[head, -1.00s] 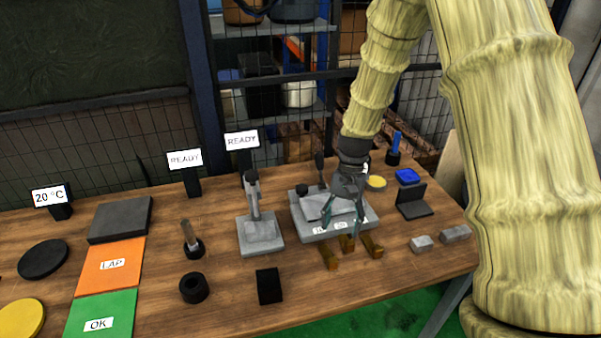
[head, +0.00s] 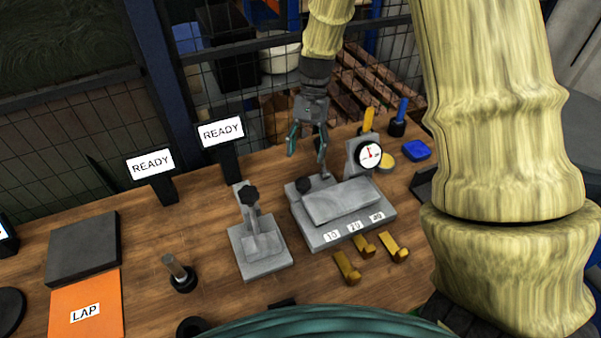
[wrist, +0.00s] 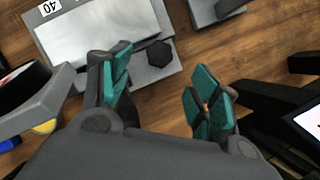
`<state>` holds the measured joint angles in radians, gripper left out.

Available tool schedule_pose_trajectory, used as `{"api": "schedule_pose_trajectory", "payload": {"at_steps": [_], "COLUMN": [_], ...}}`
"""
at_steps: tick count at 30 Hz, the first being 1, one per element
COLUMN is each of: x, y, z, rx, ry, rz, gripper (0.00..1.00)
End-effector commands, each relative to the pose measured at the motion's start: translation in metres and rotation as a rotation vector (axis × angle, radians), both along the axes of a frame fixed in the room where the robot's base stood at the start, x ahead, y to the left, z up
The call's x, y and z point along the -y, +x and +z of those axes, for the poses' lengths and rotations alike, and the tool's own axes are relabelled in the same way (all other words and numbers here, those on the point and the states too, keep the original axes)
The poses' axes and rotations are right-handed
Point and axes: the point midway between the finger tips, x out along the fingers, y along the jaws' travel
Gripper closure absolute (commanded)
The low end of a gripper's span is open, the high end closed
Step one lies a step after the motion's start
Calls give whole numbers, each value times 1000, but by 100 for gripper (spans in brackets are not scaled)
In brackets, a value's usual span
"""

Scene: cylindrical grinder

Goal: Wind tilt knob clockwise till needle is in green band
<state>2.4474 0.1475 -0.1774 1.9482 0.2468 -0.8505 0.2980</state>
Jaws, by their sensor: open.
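A grey fixture (head: 318,239) with labels 10, 20 and 40 bears a tilted grey plate (head: 342,200). A black knob (head: 304,186) sits at its back left corner; the wrist view shows it as a faceted black knob (wrist: 153,54). A round white dial (head: 369,154) with a red needle stands at the back right; its green band is too small to make out. My gripper (head: 307,161) is open and empty above and behind the knob. In the wrist view the teal fingers (wrist: 163,90) are spread, with the knob ahead of the gap, apart from both.
A second grey stand with a black knob (head: 248,195) is to the left. Two READY signs (head: 221,132) stand behind. Brass pieces (head: 364,245) lie in front. A yellow-handled tool (head: 368,120) and a blue-handled tool (head: 401,110) stand back right.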

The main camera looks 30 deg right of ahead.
Motion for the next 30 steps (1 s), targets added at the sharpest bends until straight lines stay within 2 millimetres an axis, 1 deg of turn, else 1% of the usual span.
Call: {"api": "schedule_pose_trajectory", "payload": {"at_steps": [9, 15, 21, 30], "x": [-14, -22, -25, -25], "y": [-15, -21, -24, -25], "z": [-46, -68, -80, -83], "rx": [-4, -2, -1, 0], "ry": [0, 0, 0, -1], "rz": [3, 5, 4, 4], "gripper": [38, 38, 38, 38]}}
